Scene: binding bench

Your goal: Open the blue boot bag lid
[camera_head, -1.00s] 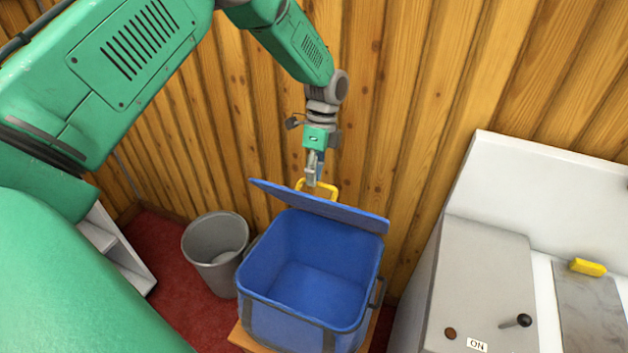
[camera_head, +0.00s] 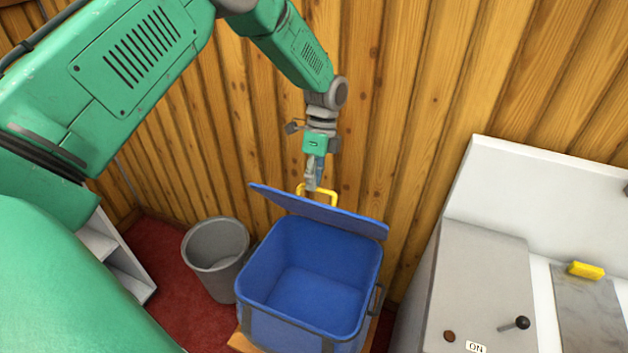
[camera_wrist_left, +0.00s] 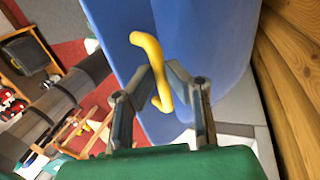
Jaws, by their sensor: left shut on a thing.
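The blue boot bag (camera_head: 305,285) stands with its top open and its empty inside showing in the head view. Its blue lid (camera_head: 318,210) is tilted up at the back edge, near the wall. My left gripper (camera_head: 311,187) is shut on the yellow handle (camera_head: 328,194) of the lid. The wrist view shows the yellow handle (camera_wrist_left: 152,62) between the two fingers (camera_wrist_left: 160,88), with the blue lid (camera_wrist_left: 185,50) behind it. My right gripper is in neither view.
A grey bin (camera_head: 216,257) stands left of the bag on the red floor. A grey and white machine (camera_head: 480,280) with a black-knobbed lever stands at the right. The wooden wall (camera_head: 420,100) is close behind the lid. A white shelf (camera_head: 115,255) is at the left.

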